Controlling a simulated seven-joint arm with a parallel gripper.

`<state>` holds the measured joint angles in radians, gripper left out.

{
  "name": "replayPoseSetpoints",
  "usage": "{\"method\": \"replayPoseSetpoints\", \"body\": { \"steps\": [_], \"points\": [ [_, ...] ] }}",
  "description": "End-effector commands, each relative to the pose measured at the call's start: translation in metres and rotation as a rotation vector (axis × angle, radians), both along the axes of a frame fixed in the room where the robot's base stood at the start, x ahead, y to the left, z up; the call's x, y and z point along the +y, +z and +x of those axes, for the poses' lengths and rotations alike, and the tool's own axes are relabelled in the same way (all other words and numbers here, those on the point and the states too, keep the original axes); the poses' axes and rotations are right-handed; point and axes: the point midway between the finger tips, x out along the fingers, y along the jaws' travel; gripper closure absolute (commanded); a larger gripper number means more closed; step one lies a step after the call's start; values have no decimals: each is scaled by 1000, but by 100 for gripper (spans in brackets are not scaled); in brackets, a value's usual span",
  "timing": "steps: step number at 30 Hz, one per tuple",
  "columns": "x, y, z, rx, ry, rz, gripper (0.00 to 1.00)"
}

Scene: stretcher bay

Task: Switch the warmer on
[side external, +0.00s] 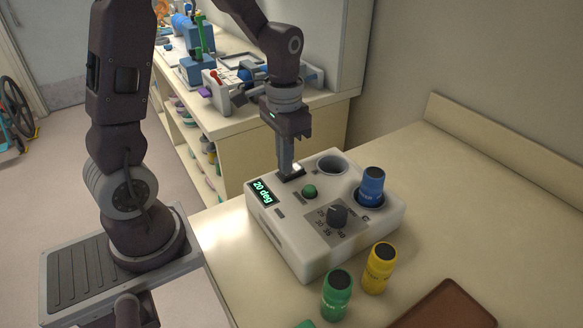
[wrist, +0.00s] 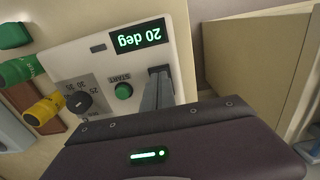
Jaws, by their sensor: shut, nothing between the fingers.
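The warmer (side external: 290,232) is a pale box on the counter with a lit display (side external: 263,193) reading "20 deg". A green START button (side external: 310,191) and a dark dial (side external: 337,215) are on its top; the button also shows in the wrist view (wrist: 123,91). My gripper (side external: 291,176) is shut and empty, pointing down at the warmer's top behind the START button. In the wrist view its fingers (wrist: 158,92) are together beside the button. The spot under the fingertips is largely hidden, and I cannot tell whether they touch it.
A blue bottle (side external: 371,187) stands in one well of the warmer; the other well (side external: 332,164) looks empty. A green bottle (side external: 337,294) and a yellow bottle (side external: 379,267) stand in front. A brown tray (side external: 446,307) lies near the front edge. The counter's right side is clear.

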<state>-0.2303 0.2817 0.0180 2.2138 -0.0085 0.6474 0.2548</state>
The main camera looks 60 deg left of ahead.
Motion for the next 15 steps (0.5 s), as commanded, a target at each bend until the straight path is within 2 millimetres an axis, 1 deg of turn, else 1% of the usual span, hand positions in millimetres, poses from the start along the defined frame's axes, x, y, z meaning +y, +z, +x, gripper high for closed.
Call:
{"method": "replayPoseSetpoints", "body": {
  "steps": [15],
  "points": [
    [0, 54, 1, -4, 0, 1, 100]
  ]
}}
